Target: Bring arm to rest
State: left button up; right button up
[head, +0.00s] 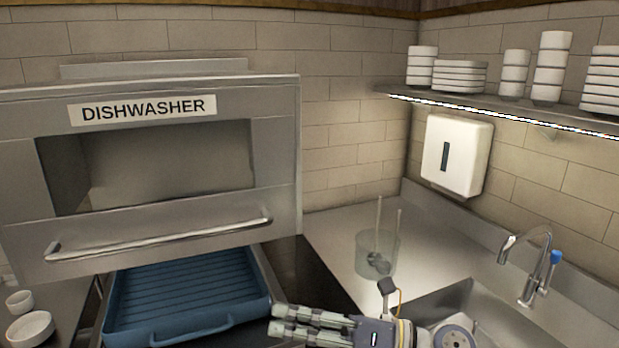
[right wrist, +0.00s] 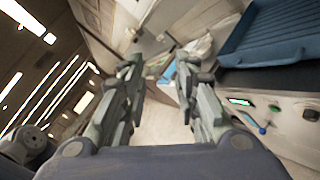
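My right gripper (head: 278,320) comes in at the bottom centre of the head view, its fingers pointing left. It is beside the front right corner of the blue dish rack (head: 190,290). In the right wrist view the fingers of my right gripper (right wrist: 161,68) are spread apart, with nothing between them. The blue rack (right wrist: 265,32) also shows there at the upper right, apart from the fingers. My left gripper is in neither view.
The dishwasher (head: 275,150) stands raised above the rack. A clear container with sticks (head: 377,255) stands on the counter (head: 335,230), left of the tap (head: 535,270). White bowls (head: 30,328) sit at the lower left. Stacked dishes (head: 553,65) stand on the shelf.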

jog(key=w+d+r+m+t+h, duration=0.1)
jog(key=w+d+m+t+h, duration=0.3)
jog(key=m+t, duration=0.5)
jog(key=w+d+r+m+t+h, duration=0.15)
jog(key=d+m+t, duration=0.4)
jog(key=m, duration=0.65)
jog(key=s+d+f+m+g+h, duration=0.2)
jog(key=d+f+m+h, duration=0.45)
jog(key=f, duration=0.25)
jog(key=s+d+f+m+g+h, duration=0.1)
jog(key=s+d+f+m+h, duration=0.1)
jog(key=d+f+m+h, duration=0.5)
jog(key=s+f+m+g+y, duration=0.1)
jog(key=s+f+m+g, duration=0.2)
jog(key=s+f+g, duration=0.55)
jog(key=s+f+m+g, duration=0.35)
jog(key=s+f, duration=0.55)
jog(key=s, duration=0.7)
notch_tip(320, 180, down, 28)
jog(key=s+g, duration=0.1)
jog(key=s, duration=0.1)
jog(key=s+d+f+g, duration=0.1)
jog(key=s+d+f, duration=0.2)
jog(key=s+f, duration=1.1)
jog(key=shift+s+f, duration=0.35)
jog(key=shift+s, duration=0.5)
